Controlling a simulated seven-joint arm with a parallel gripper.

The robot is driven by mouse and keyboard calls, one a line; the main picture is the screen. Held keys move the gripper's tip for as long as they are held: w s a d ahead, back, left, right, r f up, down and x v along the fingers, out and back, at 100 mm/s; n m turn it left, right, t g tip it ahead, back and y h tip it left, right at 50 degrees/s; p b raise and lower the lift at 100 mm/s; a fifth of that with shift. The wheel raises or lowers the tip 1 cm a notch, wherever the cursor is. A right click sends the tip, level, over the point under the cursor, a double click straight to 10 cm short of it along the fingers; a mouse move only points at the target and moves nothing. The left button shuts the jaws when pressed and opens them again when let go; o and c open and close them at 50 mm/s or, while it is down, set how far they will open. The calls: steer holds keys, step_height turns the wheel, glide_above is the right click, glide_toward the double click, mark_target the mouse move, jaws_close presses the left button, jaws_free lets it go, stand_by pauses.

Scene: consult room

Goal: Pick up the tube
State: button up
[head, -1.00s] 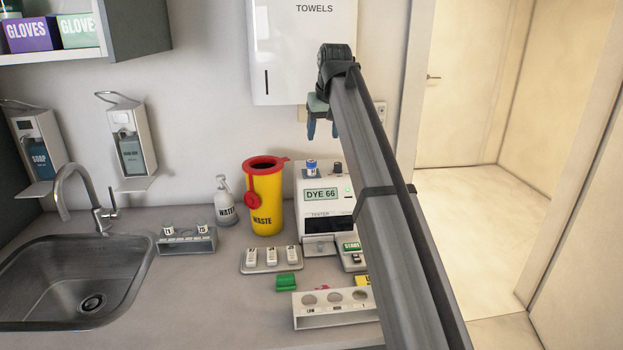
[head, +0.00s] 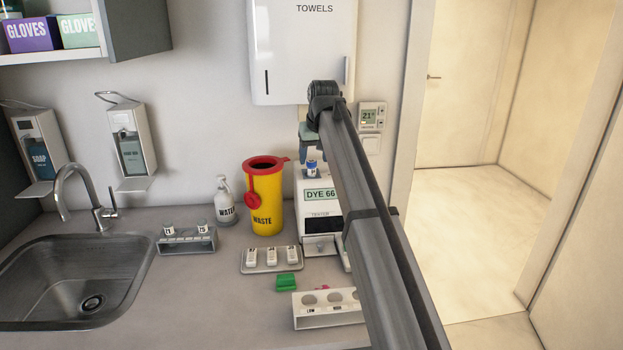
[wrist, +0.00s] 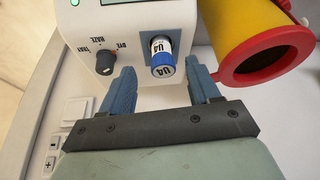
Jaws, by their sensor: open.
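The tube (wrist: 161,57) has a blue cap and a white label reading U4, and stands in the top of the white tester (wrist: 150,18). In the head view the tube (head: 312,167) shows on top of the tester (head: 314,208), whose screen reads DYE 66. My gripper (wrist: 163,85) is open, with one blue finger on each side of the tube in the wrist picture and nothing between them in its hold. In the head view my gripper (head: 311,150) is just above the tube, and my arm partly hides the tester.
A yellow waste bin (head: 264,211) with a red rim stands close left of the tester. A dial (wrist: 105,62) sits beside the tube. In front are a tray of white pieces (head: 270,268), a green block (head: 287,283) and a white rack (head: 320,322).

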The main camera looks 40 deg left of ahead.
mark_target(312, 162)
steer(key=shift+a+x, duration=0.1)
steer(key=shift+x, duration=1.05)
steer(key=shift+a+x, duration=0.15)
steer(key=shift+x, duration=1)
steer(key=shift+r, duration=0.1)
steer(key=shift+c, duration=0.3)
steer(key=c, duration=1.1)
steer(key=shift+o, duration=0.2)
steer(key=shift+r, duration=0.15)
